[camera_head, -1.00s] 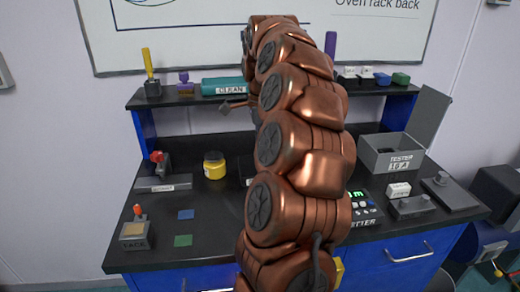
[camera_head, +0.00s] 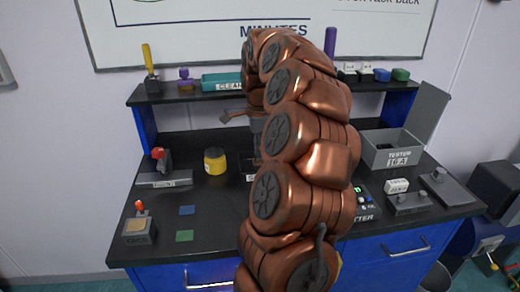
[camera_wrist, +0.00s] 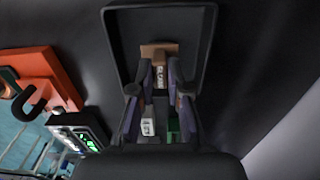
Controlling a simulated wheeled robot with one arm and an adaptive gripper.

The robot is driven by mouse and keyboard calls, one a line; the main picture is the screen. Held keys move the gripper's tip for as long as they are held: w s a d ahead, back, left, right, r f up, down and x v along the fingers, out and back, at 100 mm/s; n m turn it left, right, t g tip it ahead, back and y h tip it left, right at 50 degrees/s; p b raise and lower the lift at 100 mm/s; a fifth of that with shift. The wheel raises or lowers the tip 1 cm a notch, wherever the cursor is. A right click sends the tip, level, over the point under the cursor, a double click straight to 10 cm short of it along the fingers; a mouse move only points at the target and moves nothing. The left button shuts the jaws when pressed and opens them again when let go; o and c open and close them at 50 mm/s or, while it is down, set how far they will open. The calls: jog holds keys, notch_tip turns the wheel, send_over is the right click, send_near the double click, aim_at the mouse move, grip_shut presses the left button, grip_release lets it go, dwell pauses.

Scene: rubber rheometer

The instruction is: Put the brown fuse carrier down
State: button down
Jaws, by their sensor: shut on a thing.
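In the wrist view the brown fuse carrier (camera_wrist: 159,50), with a white lettered label, shows at the tips of my gripper (camera_wrist: 159,74). Its two fingers are shut on it. A dark tray (camera_wrist: 207,45) with a raised rim lies around and beyond the fingertips. A white piece (camera_wrist: 148,126) and a green piece (camera_wrist: 173,131) show between the fingers, nearer the palm. I cannot tell whether the brown carrier touches the tray floor. In the head view my arm hides the carrier and most of a small dark labelled tray (camera_head: 249,178).
The grey tester box (camera_head: 387,154) stands at the right of the black bench. A yellow jar (camera_head: 214,161) stands left of my arm. Several small blocks sit on the back shelf (camera_head: 215,95). The front left of the bench has blue and green squares. An orange-red thing (camera_wrist: 45,75) shows in the wrist view.

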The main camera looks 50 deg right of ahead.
jog(key=shift+f, duration=0.15)
jog(key=c, duration=1.1)
grip_release()
jog(key=shift+c, duration=0.2)
jog(key=shift+r+b, duration=0.7)
jog(key=shift+r, duration=3.9)
jog(key=shift+r+p, duration=1.15)
jog(key=shift+r, duration=0.45)
jog(key=shift+a, duration=0.1)
